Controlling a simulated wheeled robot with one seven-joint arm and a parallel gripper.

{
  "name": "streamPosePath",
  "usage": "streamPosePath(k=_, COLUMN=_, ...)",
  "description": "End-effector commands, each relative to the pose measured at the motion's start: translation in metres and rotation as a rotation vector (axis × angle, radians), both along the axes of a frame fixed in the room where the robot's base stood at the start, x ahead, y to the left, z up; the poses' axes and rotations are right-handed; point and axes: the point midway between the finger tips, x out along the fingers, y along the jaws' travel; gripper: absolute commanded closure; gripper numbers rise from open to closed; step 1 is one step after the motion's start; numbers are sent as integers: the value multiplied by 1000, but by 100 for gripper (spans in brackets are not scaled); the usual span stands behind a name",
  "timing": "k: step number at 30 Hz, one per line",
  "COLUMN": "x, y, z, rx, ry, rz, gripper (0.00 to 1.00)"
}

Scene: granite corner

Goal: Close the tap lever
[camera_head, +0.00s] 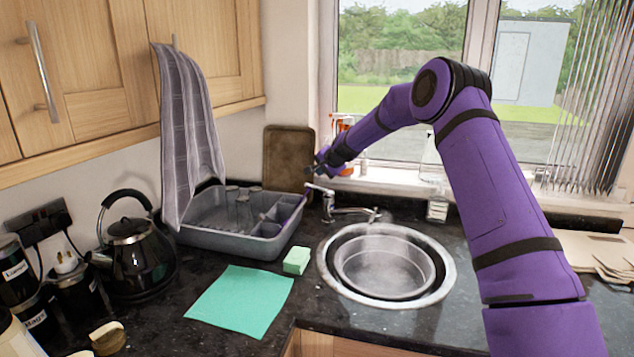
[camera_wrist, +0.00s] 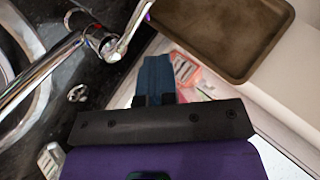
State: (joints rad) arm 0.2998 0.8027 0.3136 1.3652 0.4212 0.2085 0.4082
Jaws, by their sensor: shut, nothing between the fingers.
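The chrome tap (camera_head: 328,208) stands behind the round sink, its spout reaching right over the basin. Its lever (camera_head: 319,189) sits on top of the tap body and points left, slightly raised. In the wrist view the lever (camera_wrist: 131,27) runs up and right from the tap body (camera_wrist: 99,39). My gripper (camera_head: 312,171) is shut and empty, just above and behind the lever in the head view. In the wrist view its blue fingers (camera_wrist: 155,62) are together, to the right of and below the lever, with a visible gap between them.
A grey dish rack (camera_head: 225,237) stands left of the tap. A brown tray (camera_head: 288,158) leans on the wall behind; it fills the top right of the wrist view. Bottles stand on the windowsill. A green sponge (camera_head: 297,260) and teal cloth (camera_head: 240,300) lie by the sink (camera_head: 329,277).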

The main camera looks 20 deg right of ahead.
Motion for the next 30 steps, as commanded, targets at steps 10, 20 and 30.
streamPosePath(k=10, x=1, y=-37, z=50, rx=-284, ry=-7, rz=632, gripper=100)
streamPosePath(k=20, x=-5, y=-47, z=67, rx=-366, ry=-53, rz=867, gripper=100)
streamPosePath(k=30, x=18, y=-23, z=29, rx=-365, ry=-52, rz=868, gripper=100)
